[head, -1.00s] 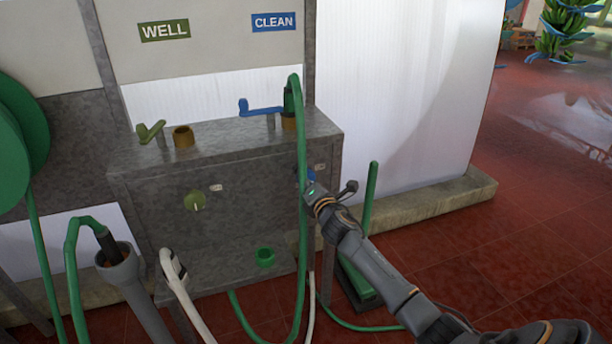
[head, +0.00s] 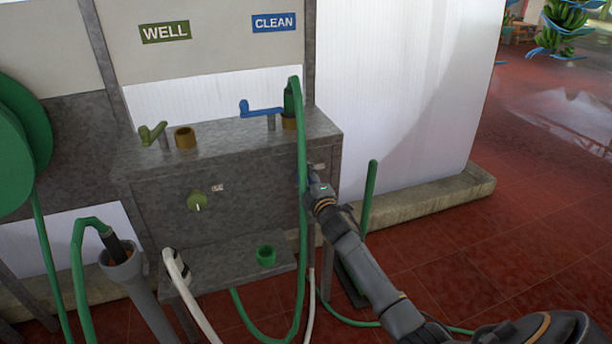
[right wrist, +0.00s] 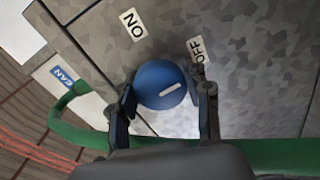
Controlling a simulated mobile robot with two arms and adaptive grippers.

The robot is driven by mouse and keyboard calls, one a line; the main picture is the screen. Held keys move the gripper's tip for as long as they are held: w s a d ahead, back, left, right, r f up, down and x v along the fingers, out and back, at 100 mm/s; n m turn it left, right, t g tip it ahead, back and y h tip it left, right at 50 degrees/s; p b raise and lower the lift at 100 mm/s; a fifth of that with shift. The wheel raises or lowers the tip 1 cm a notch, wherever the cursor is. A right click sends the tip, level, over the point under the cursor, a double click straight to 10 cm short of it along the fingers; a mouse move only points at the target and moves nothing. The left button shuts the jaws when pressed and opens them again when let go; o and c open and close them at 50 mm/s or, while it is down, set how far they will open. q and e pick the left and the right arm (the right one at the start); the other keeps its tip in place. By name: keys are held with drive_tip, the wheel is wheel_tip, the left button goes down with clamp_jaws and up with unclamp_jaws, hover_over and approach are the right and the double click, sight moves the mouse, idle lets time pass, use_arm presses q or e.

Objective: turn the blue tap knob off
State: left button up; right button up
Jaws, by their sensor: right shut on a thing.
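The blue tap knob (right wrist: 155,92) is round with a white line on its face, seen in the right wrist view. My right gripper (right wrist: 162,98) has one finger on each side of it and is shut on it. The white line lies on the knob's right part and slants up to the right, on the side of the OFF label (right wrist: 197,50). In the head view my right gripper (head: 315,180) is at the right of the metal cabinet's front and mostly hides the knob. My left gripper is not in view.
A green hose (head: 302,150) hangs just left of my right gripper. The metal cabinet (head: 155,205) also carries a green knob (head: 198,201). A blue lever (head: 262,110) sits on top under the CLEAN sign (head: 273,22). Red floor (head: 470,230) at right is open.

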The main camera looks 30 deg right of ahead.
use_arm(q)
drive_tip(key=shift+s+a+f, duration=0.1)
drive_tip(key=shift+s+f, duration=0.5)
use_arm(e)
drive_tip(key=shift+m, duration=0.8)
drive_tip(key=o, duration=1.2)
drive_tip(key=shift+c, duration=0.2)
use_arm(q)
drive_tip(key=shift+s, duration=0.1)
use_arm(e)
drive_tip(key=shift+s, duration=0.1)
drive_tip(key=v, duration=1.1)
drive_tip(key=shift+s, duration=0.4)
drive_tip(key=shift+f, duration=0.1)
